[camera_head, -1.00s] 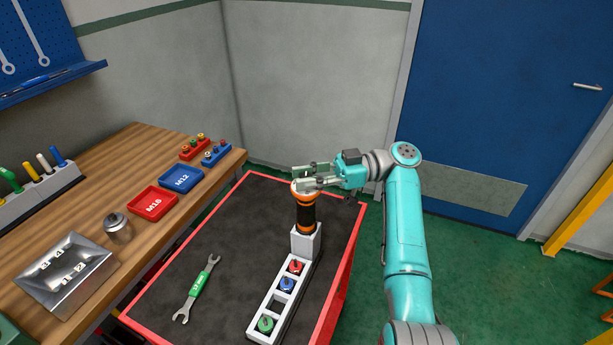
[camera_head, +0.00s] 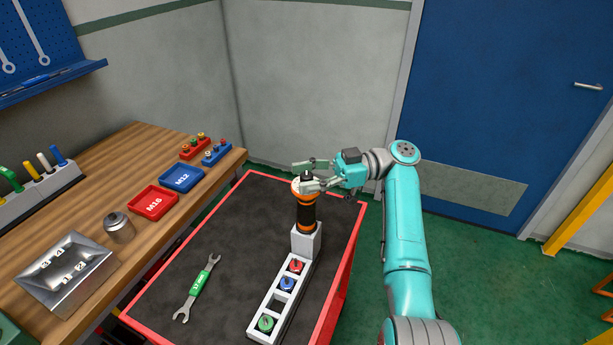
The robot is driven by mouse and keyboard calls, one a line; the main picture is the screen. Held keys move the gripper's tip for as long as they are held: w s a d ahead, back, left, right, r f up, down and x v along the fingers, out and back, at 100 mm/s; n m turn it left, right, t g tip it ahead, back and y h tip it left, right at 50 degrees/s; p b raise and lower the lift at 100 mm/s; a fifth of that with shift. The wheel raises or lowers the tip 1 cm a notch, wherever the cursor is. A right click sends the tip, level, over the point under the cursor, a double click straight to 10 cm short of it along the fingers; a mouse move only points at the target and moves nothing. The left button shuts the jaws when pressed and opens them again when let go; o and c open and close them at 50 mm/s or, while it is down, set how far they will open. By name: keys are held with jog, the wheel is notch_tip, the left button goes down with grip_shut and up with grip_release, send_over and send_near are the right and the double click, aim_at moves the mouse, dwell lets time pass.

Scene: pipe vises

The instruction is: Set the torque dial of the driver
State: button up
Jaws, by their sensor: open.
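The driver (camera_head: 306,213) stands upright in a grey-white holder (camera_head: 305,241) on the cart. It has a black body with orange bands. The torque dial (camera_head: 306,183) is at its top, a pale ring with a dark knob in the middle. My gripper (camera_head: 313,174) reaches in from the right at dial height. Its fingers are spread open, one behind the dial and one in front. The front finger hides part of the dial, so its marks are too small to read. I cannot tell whether a finger touches it.
A rack (camera_head: 275,305) with red, blue and green sockets runs forward from the holder. A green-handled wrench (camera_head: 201,288) lies on the cart's dark mat (camera_head: 230,250). The wooden bench (camera_head: 95,195) at left carries red and blue trays. Mat space left of the driver is clear.

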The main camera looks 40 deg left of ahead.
aim_at(306, 175)
notch_tip(306, 175, up, 10)
jog(key=shift+f, duration=0.1)
dwell(0.4)
